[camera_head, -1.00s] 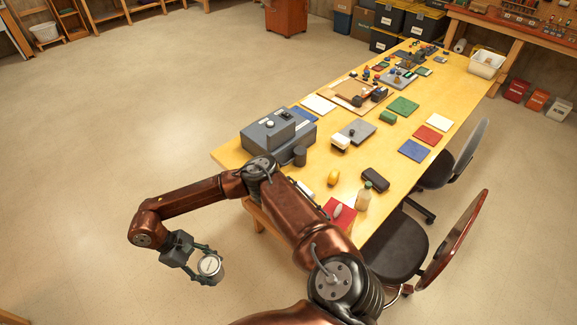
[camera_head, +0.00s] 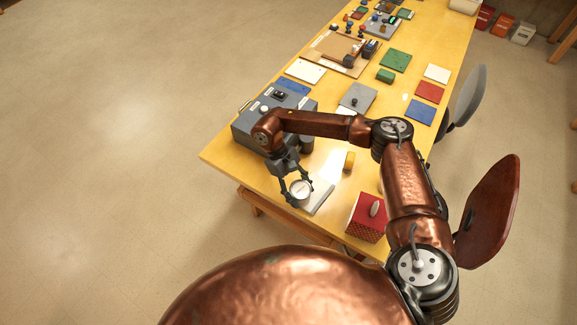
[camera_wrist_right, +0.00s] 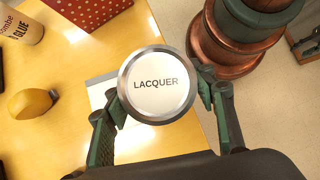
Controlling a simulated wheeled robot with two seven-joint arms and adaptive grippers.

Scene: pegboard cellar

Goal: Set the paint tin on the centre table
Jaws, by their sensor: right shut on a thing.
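The paint tin, a round silver can with a white lid marked LACQUER (camera_head: 300,187), is in my right gripper (camera_head: 299,191). In the right wrist view the tin (camera_wrist_right: 156,86) sits between the two dark green fingers of the gripper (camera_wrist_right: 158,98), lid facing the camera. The centre table (camera_head: 226,156) is the long yellow wooden one. The tin is over its near end, in front of a flat white-grey item (camera_head: 322,197); I cannot tell the gap below it. My left gripper is not in view.
A grey machine (camera_head: 247,126) stands behind the tin. A red dotted box (camera_head: 367,218) and a yellow object (camera_head: 349,161) are to its right. A chair (camera_head: 488,212) stands at the table's right side.

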